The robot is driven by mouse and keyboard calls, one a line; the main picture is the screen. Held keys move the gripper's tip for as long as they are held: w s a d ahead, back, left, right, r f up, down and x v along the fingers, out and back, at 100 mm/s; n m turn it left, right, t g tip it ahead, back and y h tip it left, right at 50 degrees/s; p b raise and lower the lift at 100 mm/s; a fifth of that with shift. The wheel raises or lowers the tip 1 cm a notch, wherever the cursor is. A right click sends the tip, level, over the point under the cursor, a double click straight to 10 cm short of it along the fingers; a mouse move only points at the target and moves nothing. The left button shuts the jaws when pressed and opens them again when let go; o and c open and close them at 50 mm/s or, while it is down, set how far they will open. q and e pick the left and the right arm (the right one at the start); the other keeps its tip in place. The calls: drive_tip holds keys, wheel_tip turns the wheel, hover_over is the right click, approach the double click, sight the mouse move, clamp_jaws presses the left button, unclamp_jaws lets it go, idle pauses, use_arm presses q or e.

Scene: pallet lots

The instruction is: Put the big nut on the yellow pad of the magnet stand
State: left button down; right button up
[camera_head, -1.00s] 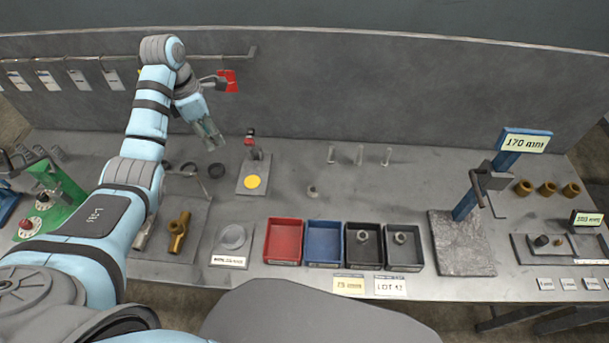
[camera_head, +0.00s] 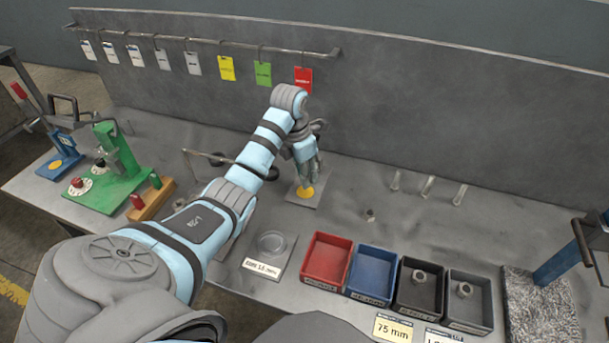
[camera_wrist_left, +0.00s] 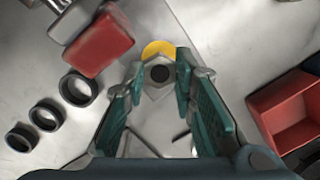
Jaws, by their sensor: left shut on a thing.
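The big nut (camera_wrist_left: 159,74) is a grey metal hexagon with a dark hole, held between the fingertips of my left gripper (camera_wrist_left: 158,84) in the left wrist view. The yellow pad (camera_wrist_left: 158,48) of the magnet stand shows just beyond the nut, partly covered by it. In the head view my left gripper (camera_head: 307,182) points down over the yellow pad (camera_head: 305,192) on the stand's grey base plate (camera_head: 318,198). The arm hides the stand's upright there. I cannot tell whether the nut touches the pad. My right gripper is not in view.
Red (camera_head: 327,259), blue (camera_head: 372,273) and dark bins stand at the front. Black rings (camera_wrist_left: 78,89) lie left of the stand in the wrist view, and a red block (camera_wrist_left: 98,45) is close by.

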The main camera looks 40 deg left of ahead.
use_arm(q)
drive_tip(key=shift+f, duration=2)
drive_tip(key=shift+f, duration=0.1)
drive_tip(key=c, duration=1.3)
unclamp_jaws()
drive_tip(key=shift+s+b, duration=0.1)
drive_tip(key=shift+b, duration=0.2)
drive_tip(key=r, duration=0.2)
drive_tip(key=r+p, duration=0.1)
drive_tip(key=r, duration=0.4)
drive_tip(key=shift+s+a+r, duration=0.25)
drive_tip(key=shift+s+r, duration=0.05)
drive_tip(key=shift+s, duration=0.1)
drive_tip(key=r+p, duration=0.2)
drive_tip(key=s+r+p, duration=0.1)
drive_tip(key=r+p, duration=0.1)
drive_tip(key=shift+a+r, duration=0.1)
drive_tip(key=shift+r, duration=0.25)
drive_tip(key=shift+w+f, duration=0.1)
